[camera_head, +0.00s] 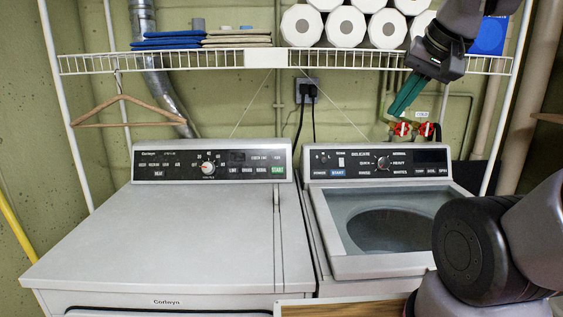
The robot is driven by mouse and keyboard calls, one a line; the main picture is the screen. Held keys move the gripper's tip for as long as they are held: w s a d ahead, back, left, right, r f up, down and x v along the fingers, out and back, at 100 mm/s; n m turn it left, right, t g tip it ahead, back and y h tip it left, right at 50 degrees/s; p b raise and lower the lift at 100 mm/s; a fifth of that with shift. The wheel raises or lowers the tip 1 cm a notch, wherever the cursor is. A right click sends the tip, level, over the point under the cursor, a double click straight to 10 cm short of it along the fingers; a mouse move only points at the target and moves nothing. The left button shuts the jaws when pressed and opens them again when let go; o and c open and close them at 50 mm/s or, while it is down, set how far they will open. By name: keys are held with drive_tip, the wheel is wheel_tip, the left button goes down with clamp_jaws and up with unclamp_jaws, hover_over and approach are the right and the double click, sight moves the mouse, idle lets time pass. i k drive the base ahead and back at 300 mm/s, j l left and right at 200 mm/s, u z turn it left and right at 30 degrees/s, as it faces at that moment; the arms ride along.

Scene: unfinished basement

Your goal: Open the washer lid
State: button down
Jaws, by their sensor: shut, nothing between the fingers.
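The washer (318,240) is the right-hand machine, with a dark control panel along its back. Its lid (352,265) has a pale frame around a glassy window, and the round drum shows through it. The lid appears to lie flat and closed; I see no raised panel. My arm hides the lid's right side and front right corner. My gripper (394,112) has green fingers, shut and empty. It hangs high above the washer's panel, below the shelf's front edge, pointing down and left, well apart from the lid.
A dryer (160,240) stands close on the left. A white wire shelf (180,62) spans above, holding paper rolls (345,27) and folded cloths (236,38). A wooden hanger (125,98) hangs left. Red valves (402,129) sit on the wall behind the washer.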

sight(344, 266)
drive_tip(key=k+j+z, duration=0.65)
drive_tip(key=i+l, duration=0.05)
